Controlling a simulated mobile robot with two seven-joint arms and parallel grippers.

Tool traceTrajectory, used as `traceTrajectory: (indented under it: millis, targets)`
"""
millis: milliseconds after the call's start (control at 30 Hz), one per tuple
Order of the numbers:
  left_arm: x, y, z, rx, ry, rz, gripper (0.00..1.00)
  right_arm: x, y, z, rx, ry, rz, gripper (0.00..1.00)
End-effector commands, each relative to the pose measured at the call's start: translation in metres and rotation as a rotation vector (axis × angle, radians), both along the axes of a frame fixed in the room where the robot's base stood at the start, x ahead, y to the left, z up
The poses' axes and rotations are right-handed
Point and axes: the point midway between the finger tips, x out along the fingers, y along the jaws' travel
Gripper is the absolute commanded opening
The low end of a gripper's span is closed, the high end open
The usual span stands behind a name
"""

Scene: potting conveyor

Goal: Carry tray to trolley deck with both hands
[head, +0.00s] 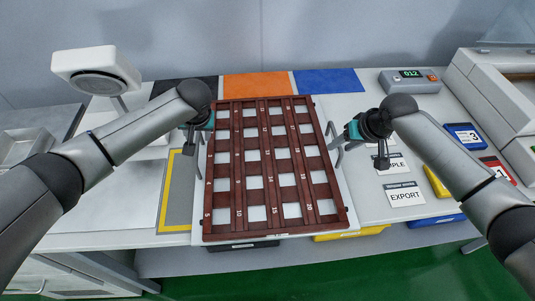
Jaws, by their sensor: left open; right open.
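The tray (275,230) is a dark reddish-brown grid with several square openings and numbered cells. It lies flat on the white worktop in the middle of the head view, with metal handles at its left and right sides. My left gripper (189,146) is open near the tray's upper left edge, by the left handle. My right gripper (381,158) is open to the right of the tray, beyond the right handle (338,148). Neither gripper visibly holds anything. The trolley deck cannot be clearly made out.
Black, orange (258,86) and blue (328,81) mats lie along the back. A label card reads EXPORT (404,194). A yellow-bordered grey pad (177,200) is left of the tray. Green floor (400,265) shows in front.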

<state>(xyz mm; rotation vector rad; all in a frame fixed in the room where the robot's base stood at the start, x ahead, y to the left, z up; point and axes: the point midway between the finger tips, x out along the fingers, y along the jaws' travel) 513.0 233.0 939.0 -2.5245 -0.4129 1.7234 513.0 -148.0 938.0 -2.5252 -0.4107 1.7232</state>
Motion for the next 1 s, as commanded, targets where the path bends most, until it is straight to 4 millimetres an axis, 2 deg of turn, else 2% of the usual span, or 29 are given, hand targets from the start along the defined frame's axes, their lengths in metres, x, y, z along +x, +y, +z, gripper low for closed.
traceTrajectory:
  millis: [200, 600, 1000]
  targets:
    - [0.006, 0.004, -0.014, -0.001, 0.000, 0.000, 0.50, 0.006, 0.005, -0.014, 0.001, -0.001, 0.000, 0.50]
    - [0.007, 0.005, -0.018, -0.002, -0.001, -0.001, 0.50, 0.007, 0.005, -0.018, 0.000, -0.001, 0.001, 0.50]
    - [0.007, 0.005, -0.017, -0.001, -0.001, -0.001, 0.06, 0.007, 0.005, -0.018, 0.001, -0.001, 0.001, 0.06]
